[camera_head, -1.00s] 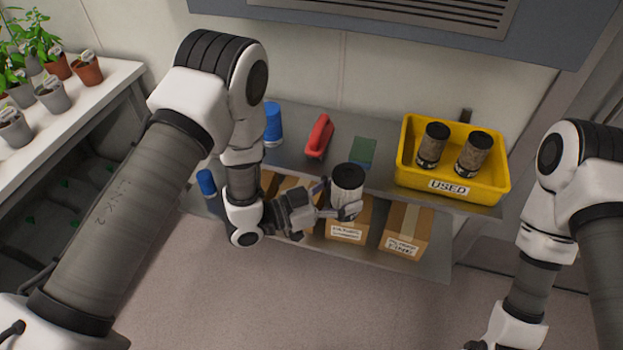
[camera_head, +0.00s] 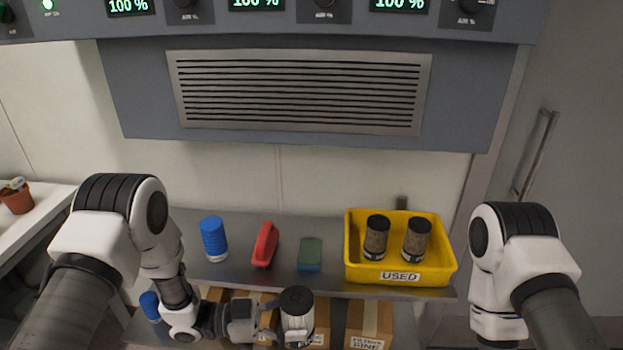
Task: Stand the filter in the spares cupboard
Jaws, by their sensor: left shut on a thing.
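A white filter (camera_head: 297,322) with a dark top is upright in my left gripper (camera_head: 286,331), low in the picture in front of the shelf unit. The left gripper is shut on the filter's side; its fingertips are partly hidden. My right arm is at the right, and its gripper is out of the picture. A tall grey door (camera_head: 575,190) with a long handle (camera_head: 536,155) is at the far right and looks closed. I cannot tell whether it is the spares cupboard; no label shows.
On the upper shelf (camera_head: 330,284) are a blue ribbed cylinder (camera_head: 214,240), a red-handled item (camera_head: 265,245), a green pad (camera_head: 310,254) and a yellow USED bin (camera_head: 352,262) with two brown filters. Cardboard boxes (camera_head: 369,322) are below. A vented panel (camera_head: 300,92) overhangs the shelves.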

